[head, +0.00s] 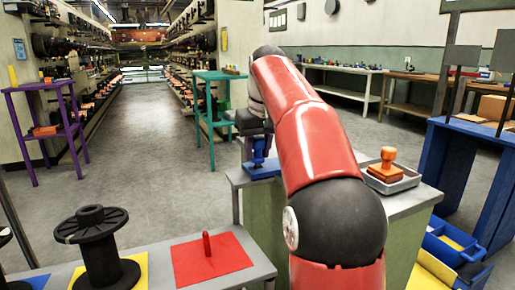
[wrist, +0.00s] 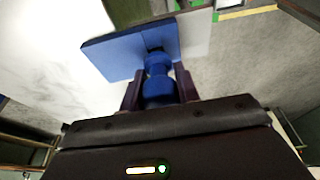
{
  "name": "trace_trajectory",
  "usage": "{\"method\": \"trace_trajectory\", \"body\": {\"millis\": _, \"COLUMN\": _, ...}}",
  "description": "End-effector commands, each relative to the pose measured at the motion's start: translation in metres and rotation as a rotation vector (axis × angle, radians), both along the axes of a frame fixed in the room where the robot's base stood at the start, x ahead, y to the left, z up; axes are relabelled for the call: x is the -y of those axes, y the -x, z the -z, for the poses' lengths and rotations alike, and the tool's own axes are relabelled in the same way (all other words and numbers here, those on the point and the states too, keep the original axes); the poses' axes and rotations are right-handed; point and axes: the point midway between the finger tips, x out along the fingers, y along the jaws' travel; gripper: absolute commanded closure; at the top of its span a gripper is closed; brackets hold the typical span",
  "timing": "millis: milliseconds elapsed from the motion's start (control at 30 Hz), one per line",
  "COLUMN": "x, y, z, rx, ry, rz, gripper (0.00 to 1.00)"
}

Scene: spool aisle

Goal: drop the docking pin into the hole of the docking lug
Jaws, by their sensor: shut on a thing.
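My gripper (wrist: 159,84) is shut on a blue pin-like piece (wrist: 158,92), which I take to be the docking pin. It has a rounded body, a narrower neck and a wider collar, and one finger lies on each side. Beyond its tip is a flat blue plate (wrist: 110,52), perhaps the docking lug, with a dark spot at the pin's end. In the head view the blue piece (head: 259,150) stands upright under my gripper, over the blue plate (head: 262,171) on the grey-topped counter. I cannot tell whether the tip is inside a hole or only above it.
An orange knobbed block (head: 388,168) sits in a grey tray (head: 408,182) right of my arm. In front, a red pin (head: 207,245) stands on a red mat (head: 228,258), beside a black spool (head: 98,245). A teal stand (head: 218,76) is behind the counter.

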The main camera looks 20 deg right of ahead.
Motion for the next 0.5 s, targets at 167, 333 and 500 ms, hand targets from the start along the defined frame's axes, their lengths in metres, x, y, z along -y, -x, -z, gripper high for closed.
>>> {"method": "trace_trajectory", "body": {"millis": 167, "x": 0.0, "y": 0.0, "z": 0.005, "rx": 0.001, "ry": 0.0, "rz": 0.0, "gripper": 0.93}}
{"method": "trace_trajectory", "body": {"millis": 333, "x": 0.0, "y": 0.0, "z": 0.009, "rx": 0.001, "ry": 0.0, "rz": 0.0, "gripper": 0.93}}
{"method": "trace_trajectory", "body": {"millis": 500, "x": 0.0, "y": 0.0, "z": 0.013, "rx": 0.0, "ry": 0.0, "rz": 0.0, "gripper": 0.93}}
